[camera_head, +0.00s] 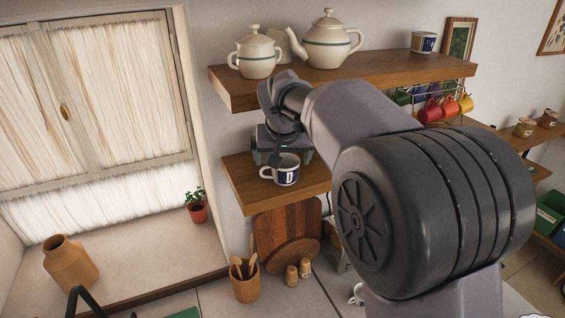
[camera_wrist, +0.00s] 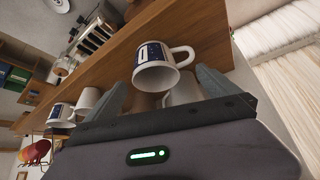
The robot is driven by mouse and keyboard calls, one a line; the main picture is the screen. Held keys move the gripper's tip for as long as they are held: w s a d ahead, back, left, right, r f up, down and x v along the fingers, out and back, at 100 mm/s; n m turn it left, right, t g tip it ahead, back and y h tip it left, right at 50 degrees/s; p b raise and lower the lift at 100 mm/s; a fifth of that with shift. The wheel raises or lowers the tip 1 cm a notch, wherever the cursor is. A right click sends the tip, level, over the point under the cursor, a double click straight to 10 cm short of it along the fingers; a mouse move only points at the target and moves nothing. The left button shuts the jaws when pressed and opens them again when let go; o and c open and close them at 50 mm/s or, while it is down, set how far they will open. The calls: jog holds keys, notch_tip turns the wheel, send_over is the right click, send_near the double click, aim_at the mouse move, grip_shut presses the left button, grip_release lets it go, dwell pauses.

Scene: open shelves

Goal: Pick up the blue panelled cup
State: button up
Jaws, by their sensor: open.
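A white cup with a dark blue panel and a pale mark (camera_head: 286,176) stands on the lower wooden shelf (camera_head: 250,197), near its front edge, with its handle to the left. In the wrist view the cup (camera_wrist: 154,72) lies ahead of my gripper (camera_wrist: 162,84), between the lines of the two fingers. The fingers are apart and nothing is held. A similar blue-panelled cup (camera_head: 423,42) stands on the upper shelf.
The upper shelf (camera_head: 235,92) holds a teapot (camera_head: 328,45) and a lidded pot (camera_head: 257,57). Coloured mugs (camera_head: 430,112) hang at right.

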aim_at(283, 162)
jog(key=x, duration=0.4)
jog(key=shift+w, duration=0.25)
jog(key=shift+s+r, duration=0.15)
jog(key=shift+s, duration=0.05)
jog(key=shift+c, duration=0.2)
jog(key=shift+s+r, duration=0.1)
jog(key=shift+s, duration=0.1)
jog(key=c, duration=0.4)
jog(key=shift+w, duration=0.1)
jog(key=c, duration=1.3)
jog(key=shift+c, duration=0.2)
